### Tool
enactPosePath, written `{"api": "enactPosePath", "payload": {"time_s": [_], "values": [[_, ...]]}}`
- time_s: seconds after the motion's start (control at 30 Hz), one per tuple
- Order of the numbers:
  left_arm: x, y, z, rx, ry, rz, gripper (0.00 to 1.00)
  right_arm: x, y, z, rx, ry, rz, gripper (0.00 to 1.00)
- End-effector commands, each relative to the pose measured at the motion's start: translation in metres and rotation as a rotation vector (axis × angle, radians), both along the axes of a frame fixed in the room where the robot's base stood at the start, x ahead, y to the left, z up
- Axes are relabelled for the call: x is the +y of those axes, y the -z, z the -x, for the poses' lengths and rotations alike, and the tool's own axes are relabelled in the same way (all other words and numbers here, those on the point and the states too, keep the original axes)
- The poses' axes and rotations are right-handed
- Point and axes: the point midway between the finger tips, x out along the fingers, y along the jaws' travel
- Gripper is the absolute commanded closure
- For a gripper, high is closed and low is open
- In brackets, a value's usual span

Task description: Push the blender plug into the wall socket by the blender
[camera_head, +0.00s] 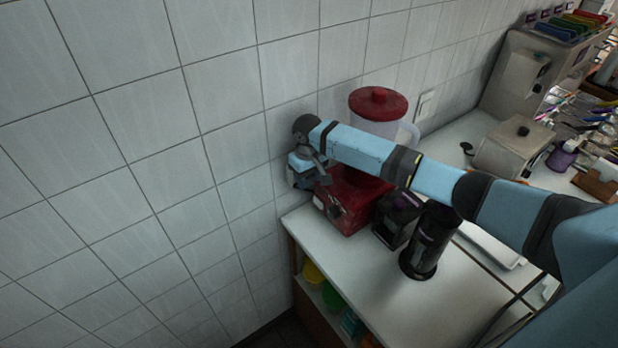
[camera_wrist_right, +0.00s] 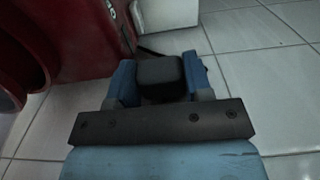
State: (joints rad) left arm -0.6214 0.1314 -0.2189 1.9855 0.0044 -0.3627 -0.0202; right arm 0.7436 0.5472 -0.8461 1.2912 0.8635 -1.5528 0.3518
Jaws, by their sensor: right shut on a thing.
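The blender (camera_head: 378,104) stands against the tiled wall, with a red lid, a clear jar and a red base (camera_head: 347,208). My right arm crosses in front of it, and my right gripper (camera_head: 306,172) is at the wall just left of the base. In the right wrist view, my right gripper (camera_wrist_right: 160,82) is shut on the black blender plug (camera_wrist_right: 160,72). The red blender base (camera_wrist_right: 70,40) is on the left there. A white block (camera_wrist_right: 166,14), perhaps the wall socket, lies just beyond the plug; contact cannot be told. My left gripper is out of view.
A white wall plate (camera_head: 426,105) is right of the blender. A dark appliance (camera_head: 396,220) and a black cylinder (camera_head: 430,245) stand on the counter (camera_head: 330,243) near the base. Left of the counter, the tiled wall is bare.

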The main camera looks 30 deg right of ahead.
Motion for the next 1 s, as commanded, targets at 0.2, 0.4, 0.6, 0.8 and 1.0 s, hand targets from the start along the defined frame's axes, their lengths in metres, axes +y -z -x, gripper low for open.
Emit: {"api": "enactPosePath", "payload": {"time_s": [0.2, 0.4, 0.6, 0.8, 1.0], "values": [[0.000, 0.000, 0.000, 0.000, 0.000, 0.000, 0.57, 0.000, 0.000, -0.001, -0.001, 0.000, 0.000, 0.80], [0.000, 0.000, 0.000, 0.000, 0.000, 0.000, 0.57, 0.000, 0.000, -0.001, -0.001, 0.000, 0.000, 0.80], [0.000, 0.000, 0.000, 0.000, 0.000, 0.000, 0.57, 0.000, 0.000, 0.003, -0.001, -0.001, 0.000, 0.80], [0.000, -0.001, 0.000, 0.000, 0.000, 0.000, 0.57, -0.002, 0.000, 0.008, -0.001, -0.001, 0.000, 0.80], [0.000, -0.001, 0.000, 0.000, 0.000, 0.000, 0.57, -0.002, 0.000, 0.014, -0.001, -0.001, 0.000, 0.80]]}}
